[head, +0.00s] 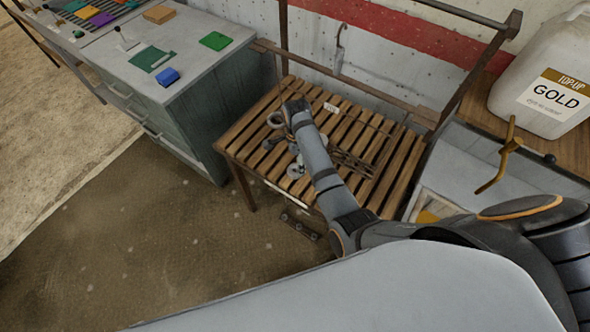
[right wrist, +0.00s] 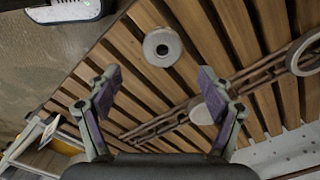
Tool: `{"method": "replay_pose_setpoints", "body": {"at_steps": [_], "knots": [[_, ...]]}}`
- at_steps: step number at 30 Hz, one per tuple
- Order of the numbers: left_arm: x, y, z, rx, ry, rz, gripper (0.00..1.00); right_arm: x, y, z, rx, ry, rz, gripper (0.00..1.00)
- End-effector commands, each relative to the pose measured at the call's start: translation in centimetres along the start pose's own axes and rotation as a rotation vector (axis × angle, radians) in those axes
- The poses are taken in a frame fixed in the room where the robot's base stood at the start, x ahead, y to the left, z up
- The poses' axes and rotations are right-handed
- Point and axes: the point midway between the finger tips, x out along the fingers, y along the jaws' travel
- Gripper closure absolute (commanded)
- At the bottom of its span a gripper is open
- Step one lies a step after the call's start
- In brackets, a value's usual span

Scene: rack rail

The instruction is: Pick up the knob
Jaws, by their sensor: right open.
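A round grey piece with a dark centre (right wrist: 162,47) lies on the slatted wooden rack in the right wrist view. It looks like the knob, but I cannot tell for sure. It lies just beyond the gap between the fingertips of my right gripper (right wrist: 160,74), which is open and empty. A pale round piece (right wrist: 203,113) lies partly hidden behind the right-hand finger. In the head view my right arm reaches over the slatted rack (head: 398,185), and the gripper is hard to make out among small grey pieces. My left gripper is not in view.
A grey cabinet (head: 195,110) with coloured pieces stands left of the rack. A white jug labelled GOLD (head: 545,75) stands at right. A metal frame rises behind the rack.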

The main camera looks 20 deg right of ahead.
Motion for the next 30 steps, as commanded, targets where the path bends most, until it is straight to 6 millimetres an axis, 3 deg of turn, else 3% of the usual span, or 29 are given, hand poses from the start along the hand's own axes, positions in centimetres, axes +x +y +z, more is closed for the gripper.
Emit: {"method": "replay_pose_setpoints", "body": {"at_steps": [7, 15, 23, 30], "knots": [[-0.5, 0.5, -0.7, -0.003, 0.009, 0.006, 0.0, 1.1, 0.0, 0.2, -0.001, 0.0, 0.001, 0.2], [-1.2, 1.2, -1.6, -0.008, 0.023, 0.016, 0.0, 5.3, -0.1, 0.7, -0.001, -0.001, 0.0, 0.2], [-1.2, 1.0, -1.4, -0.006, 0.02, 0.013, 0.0, 5.7, -0.1, 0.7, -0.001, -0.001, -0.002, 0.2], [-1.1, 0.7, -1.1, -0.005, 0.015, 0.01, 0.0, 5.7, -0.1, 0.7, -0.001, -0.001, -0.002, 0.52]]}}
